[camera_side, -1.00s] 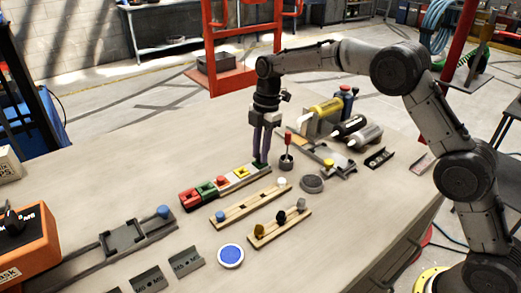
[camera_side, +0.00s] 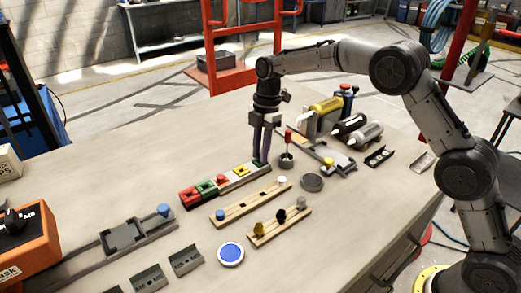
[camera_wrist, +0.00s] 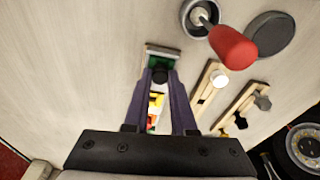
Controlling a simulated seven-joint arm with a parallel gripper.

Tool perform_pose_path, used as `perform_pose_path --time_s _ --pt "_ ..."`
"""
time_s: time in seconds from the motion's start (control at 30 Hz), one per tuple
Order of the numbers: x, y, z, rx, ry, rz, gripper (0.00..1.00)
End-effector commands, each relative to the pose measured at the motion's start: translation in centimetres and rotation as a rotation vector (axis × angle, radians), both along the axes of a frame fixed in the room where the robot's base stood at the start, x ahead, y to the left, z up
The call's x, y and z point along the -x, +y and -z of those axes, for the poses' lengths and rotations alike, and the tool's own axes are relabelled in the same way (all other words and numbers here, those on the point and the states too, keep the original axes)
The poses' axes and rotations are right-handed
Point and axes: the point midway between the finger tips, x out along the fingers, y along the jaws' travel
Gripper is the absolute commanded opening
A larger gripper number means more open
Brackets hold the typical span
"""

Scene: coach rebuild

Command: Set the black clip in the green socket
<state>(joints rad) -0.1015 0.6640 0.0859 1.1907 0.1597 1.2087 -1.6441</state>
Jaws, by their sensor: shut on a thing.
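My gripper (camera_side: 260,160) points straight down at the far right end of a row of coloured sockets.
The row also holds a yellow piece (camera_side: 241,171) and a red piece (camera_side: 221,180). A red-handled tool (camera_side: 288,138) stands in a grey cup close to the right of my fingers. Two wooden racks lie in front; one holds another dark piece (camera_side: 280,216). A grey disc (camera_side: 312,182) lies right.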

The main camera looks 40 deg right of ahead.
Motion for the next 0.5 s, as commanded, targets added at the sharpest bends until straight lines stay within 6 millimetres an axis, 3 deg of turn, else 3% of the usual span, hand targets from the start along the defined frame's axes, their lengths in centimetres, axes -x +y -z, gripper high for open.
perform_pose_path --time_s 0.37,0.4,0.5 --pt "-0.02 0.00 0.08 0.000 -0.001 0.000 0.00" --pt "-0.02 0.00 0.08 0.000 -0.001 0.000 0.26" --pt "-0.02 0.00 0.08 0.000 -0.001 0.000 0.44"
